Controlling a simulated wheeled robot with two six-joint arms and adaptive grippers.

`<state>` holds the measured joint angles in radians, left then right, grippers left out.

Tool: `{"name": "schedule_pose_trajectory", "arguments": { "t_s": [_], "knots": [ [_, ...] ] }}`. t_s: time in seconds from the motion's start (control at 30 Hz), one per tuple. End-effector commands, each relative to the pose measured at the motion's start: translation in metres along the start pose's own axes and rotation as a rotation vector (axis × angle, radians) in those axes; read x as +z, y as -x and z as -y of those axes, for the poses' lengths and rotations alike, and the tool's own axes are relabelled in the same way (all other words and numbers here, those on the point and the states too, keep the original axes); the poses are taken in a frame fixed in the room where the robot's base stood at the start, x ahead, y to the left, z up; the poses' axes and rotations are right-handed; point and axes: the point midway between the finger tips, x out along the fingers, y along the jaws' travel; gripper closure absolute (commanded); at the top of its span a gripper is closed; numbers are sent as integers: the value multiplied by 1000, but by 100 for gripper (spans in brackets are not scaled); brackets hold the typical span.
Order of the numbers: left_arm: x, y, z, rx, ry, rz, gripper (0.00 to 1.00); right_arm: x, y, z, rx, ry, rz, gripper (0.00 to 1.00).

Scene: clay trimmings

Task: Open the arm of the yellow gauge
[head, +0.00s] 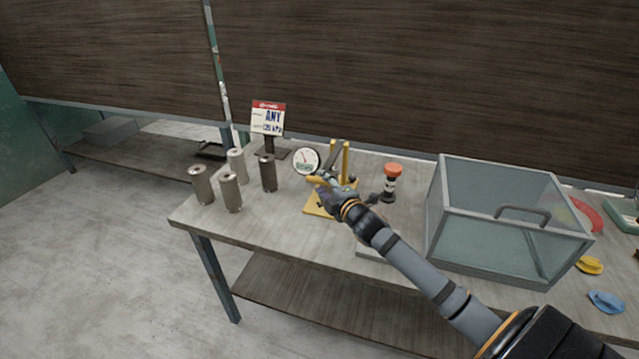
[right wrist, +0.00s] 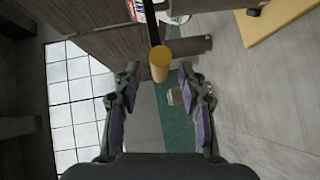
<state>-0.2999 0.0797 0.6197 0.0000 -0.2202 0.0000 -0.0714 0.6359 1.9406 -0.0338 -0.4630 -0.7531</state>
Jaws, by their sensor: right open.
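The yellow gauge stands on the table with a yellow base (head: 313,211), upright yellow posts (head: 346,158) and a round white dial (head: 306,160). My right gripper (head: 322,183) is at the gauge, in front of its posts, and covers part of it. In the right wrist view the gripper (right wrist: 159,74) is open. The yellow end of a dark arm (right wrist: 160,64) shows between its fingertips, with a gap on both sides. A corner of the yellow base (right wrist: 270,18) shows at the upper right there. My left gripper is not in view.
Several grey metal cylinders (head: 231,193) stand left of the gauge, near a sign (head: 267,118). A red-topped bottle (head: 391,182) stands to its right. A large glass box (head: 500,220) with a handle is farther right. Blue (head: 606,301) and yellow (head: 590,265) pieces lie beyond it.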

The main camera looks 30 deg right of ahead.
Motion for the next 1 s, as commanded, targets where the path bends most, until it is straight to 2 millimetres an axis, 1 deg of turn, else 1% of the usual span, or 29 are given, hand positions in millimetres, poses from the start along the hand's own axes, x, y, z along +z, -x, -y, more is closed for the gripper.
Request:
{"name": "schedule_pose_trajectory", "arguments": {
  "t_s": [0.03,0.1,0.2,0.5,0.57,0.8,0.83,1.0],
  "knots": [
    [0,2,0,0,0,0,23,0,-8,-2,2,-7,2,59],
    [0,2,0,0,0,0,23,1,-16,-1,0,-4,3,59],
    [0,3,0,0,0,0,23,0,-23,0,-1,-1,1,59],
    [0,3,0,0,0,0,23,0,-26,0,-1,4,1,59],
    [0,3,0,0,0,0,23,0,-26,0,-1,4,1,66],
    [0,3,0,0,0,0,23,0,-26,1,-2,4,1,98],
    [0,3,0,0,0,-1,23,0,-26,1,-2,4,1,100],
    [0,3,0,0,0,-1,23,0,-26,1,-3,3,1,100]
  ]
}}
